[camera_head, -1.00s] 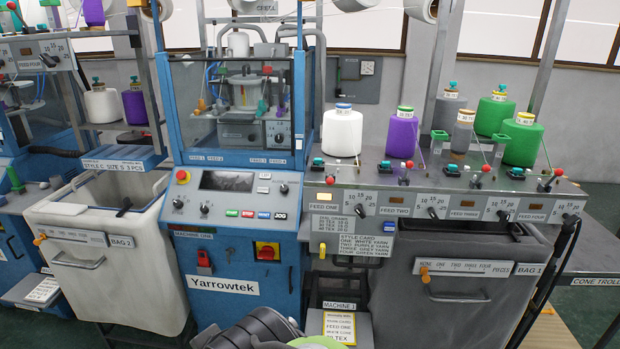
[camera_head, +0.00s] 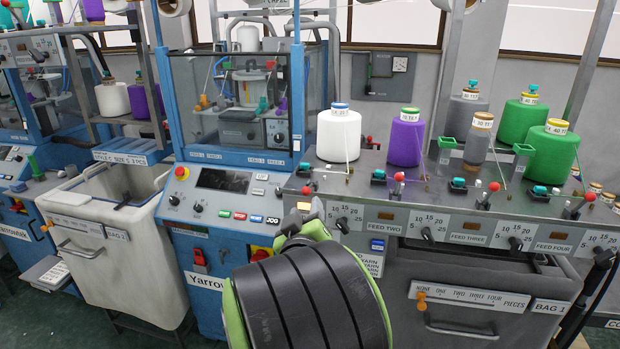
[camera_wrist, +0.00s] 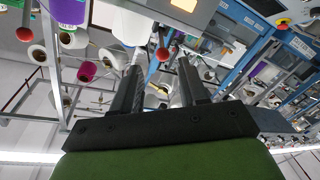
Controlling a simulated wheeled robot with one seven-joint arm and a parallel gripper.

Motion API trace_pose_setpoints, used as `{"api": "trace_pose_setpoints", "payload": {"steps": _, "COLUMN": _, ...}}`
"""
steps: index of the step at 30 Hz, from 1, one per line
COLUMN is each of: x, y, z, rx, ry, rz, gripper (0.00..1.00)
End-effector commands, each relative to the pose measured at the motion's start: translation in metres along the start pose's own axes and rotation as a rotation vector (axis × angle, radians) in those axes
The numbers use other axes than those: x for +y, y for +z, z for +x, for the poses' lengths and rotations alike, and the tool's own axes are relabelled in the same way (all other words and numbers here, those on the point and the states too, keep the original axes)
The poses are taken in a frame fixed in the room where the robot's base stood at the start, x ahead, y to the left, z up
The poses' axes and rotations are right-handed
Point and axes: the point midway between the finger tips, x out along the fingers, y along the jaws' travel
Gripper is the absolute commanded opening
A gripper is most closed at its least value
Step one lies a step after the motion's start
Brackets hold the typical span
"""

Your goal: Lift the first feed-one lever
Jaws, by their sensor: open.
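The feed-one lever (camera_head: 307,190), a short lever with a red ball knob, stands at the left front of the grey feed panel, before the white yarn cone (camera_head: 339,135). My gripper (camera_wrist: 160,66) is open, with two dark fingers pointing toward the panel. In the wrist view, which looks upside down, a red ball on a dark stem (camera_wrist: 163,54) shows between the fingertips and looks like this lever. I see no contact, and the depth between them is unclear. In the head view my arm hides the fingertips and part of the panel's front.
The feed-two lever (camera_head: 398,177) stands to the right before the purple cone (camera_head: 405,137), with more levers beyond it. A blue machine with a clear guard (camera_head: 232,100) is at left. A grey bin (camera_head: 480,310) stands below the panel.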

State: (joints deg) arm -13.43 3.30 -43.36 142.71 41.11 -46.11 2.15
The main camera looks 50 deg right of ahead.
Motion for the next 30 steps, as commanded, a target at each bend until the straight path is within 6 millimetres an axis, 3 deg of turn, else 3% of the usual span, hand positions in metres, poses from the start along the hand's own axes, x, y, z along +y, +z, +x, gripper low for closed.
{"api": "trace_pose_setpoints", "payload": {"steps": 9, "x": 0.002, "y": 0.0, "z": 0.068, "rx": -0.002, "ry": 0.006, "rz": -0.005, "gripper": 0.43}}
{"api": "trace_pose_setpoints", "payload": {"steps": 15, "x": 0.0, "y": 0.0, "z": 0.098, "rx": 0.0, "ry": 0.001, "rz": -0.002, "gripper": 0.43}}
{"api": "trace_pose_setpoints", "payload": {"steps": 24, "x": -0.001, "y": 0.001, "z": 0.103, "rx": 0.0, "ry": -0.002, "rz": 0.002, "gripper": 0.43}}
{"api": "trace_pose_setpoints", "payload": {"steps": 30, "x": -0.002, "y": 0.001, "z": 0.103, "rx": 0.0, "ry": -0.003, "rz": 0.002, "gripper": 0.14}}
